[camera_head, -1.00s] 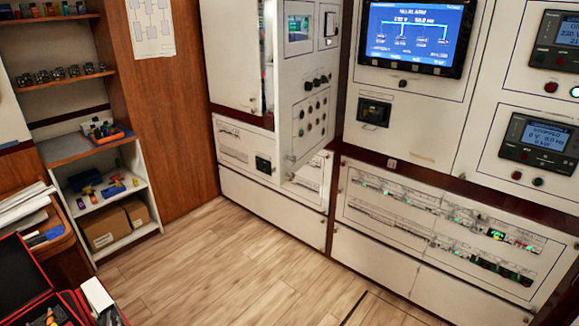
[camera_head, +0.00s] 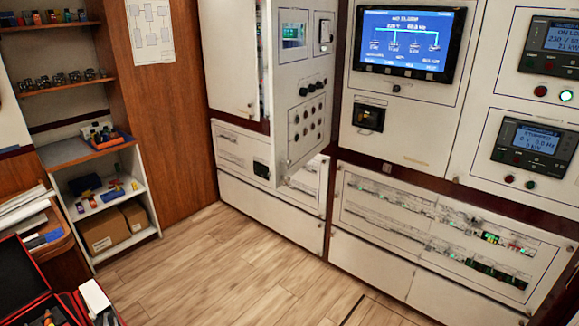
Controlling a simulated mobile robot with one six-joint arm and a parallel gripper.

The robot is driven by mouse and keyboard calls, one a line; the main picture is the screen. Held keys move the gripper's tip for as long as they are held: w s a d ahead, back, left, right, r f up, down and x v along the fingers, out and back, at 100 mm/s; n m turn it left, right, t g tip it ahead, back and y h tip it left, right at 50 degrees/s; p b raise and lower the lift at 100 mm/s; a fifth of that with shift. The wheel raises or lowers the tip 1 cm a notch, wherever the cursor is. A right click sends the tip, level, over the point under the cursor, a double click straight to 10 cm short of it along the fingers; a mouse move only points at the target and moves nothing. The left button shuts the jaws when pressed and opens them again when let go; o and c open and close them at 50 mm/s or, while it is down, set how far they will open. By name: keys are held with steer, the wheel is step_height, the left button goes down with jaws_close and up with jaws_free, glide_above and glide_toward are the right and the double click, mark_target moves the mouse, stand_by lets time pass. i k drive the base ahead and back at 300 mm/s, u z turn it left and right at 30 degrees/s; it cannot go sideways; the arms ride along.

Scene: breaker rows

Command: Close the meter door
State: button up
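The meter door (camera_head: 305,95) is a white panel with a small green-lit display, a second small meter, dark knobs and rows of round buttons. It stands open, swung out from the white cabinet wall. A dark gap with some cabinet contents shows along its left edge. Its lower edge hangs in front of the lower breaker panel. My gripper is not in view, so nothing of mine is seen touching the door.
Left of the door is a closed-looking white panel (camera_head: 233,55). A large blue screen (camera_head: 408,40) and control units (camera_head: 532,142) are on the right. A shelf unit (camera_head: 143,190) stands left, with an open red case (camera_head: 25,285) in front. The wooden floor (camera_head: 235,260) before the cabinets is clear.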

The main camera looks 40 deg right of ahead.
mark_target(291, 70)
steer(key=z, duration=0.05)
steer(key=i, duration=0.95)
steer(key=u, duration=0.05)
